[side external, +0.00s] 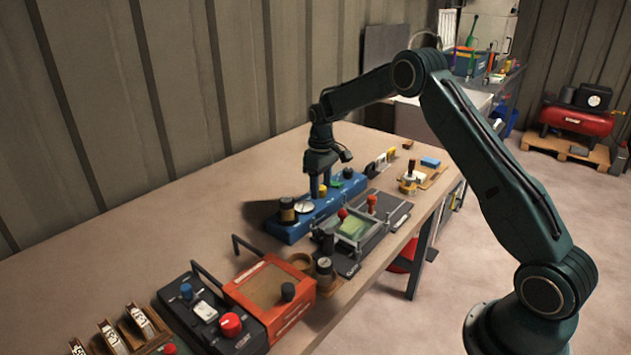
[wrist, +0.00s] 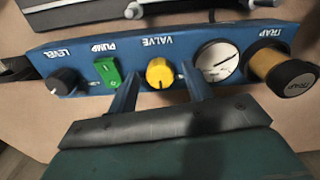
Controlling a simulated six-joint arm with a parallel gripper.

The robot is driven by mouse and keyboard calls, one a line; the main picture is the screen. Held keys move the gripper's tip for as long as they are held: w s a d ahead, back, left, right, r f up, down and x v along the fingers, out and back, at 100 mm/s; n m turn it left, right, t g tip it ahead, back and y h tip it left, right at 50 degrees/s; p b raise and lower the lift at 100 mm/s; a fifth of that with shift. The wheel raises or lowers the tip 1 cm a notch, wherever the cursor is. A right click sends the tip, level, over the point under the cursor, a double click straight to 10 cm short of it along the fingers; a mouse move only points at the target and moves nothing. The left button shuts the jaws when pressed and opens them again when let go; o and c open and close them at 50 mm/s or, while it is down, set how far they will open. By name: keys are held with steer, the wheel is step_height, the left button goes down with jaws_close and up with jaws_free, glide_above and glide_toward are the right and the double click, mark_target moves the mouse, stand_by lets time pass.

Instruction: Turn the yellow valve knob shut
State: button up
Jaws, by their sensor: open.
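The yellow valve knob (wrist: 159,73) sits on the blue panel box (wrist: 75,45), under the label VALVE in the wrist view. Its pointer direction is too small to tell. My gripper (wrist: 158,82) is open, with one finger on each side of the knob; whether they touch it I cannot tell. In the side view, my gripper (side external: 318,189) points down over the blue panel box (side external: 285,232), and the knob is only a small yellow spot (side external: 322,188) by the fingers.
On the panel, a green PUMP switch (wrist: 107,72) and black LEVEL knob (wrist: 64,80) flank the valve on the left, a round gauge (wrist: 217,60) and TRAP cylinder (wrist: 290,75) on the right. A dark device with a red knob (side external: 342,213) stands close in front. Bare table lies behind.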

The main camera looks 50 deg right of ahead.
mark_target(321, 187)
step_height(321, 187, up, 14)
steer(key=shift+f, duration=0.15)
stand_by(0.5)
stand_by(0.3)
steer(key=s+a+r+t, duration=0.1)
steer(key=s+a+r, duration=0.45)
steer(key=s, duration=0.25)
steer(key=s+a+r+t, duration=0.2)
steer(key=s+a+r, duration=0.3)
steer(key=s+r, duration=0.25)
steer(key=s+a+f+t, duration=0.1)
steer(key=s+a+f, duration=0.1)
steer(key=s, duration=0.8)
steer(key=s+a+f+m+t, duration=0.1)
steer(key=s+a+f, duration=0.2)
steer(key=s, duration=0.8)
steer(key=shift+s+a+t, duration=0.2)
steer(key=shift+a+t, duration=0.1)
steer(key=shift+a, duration=0.2)
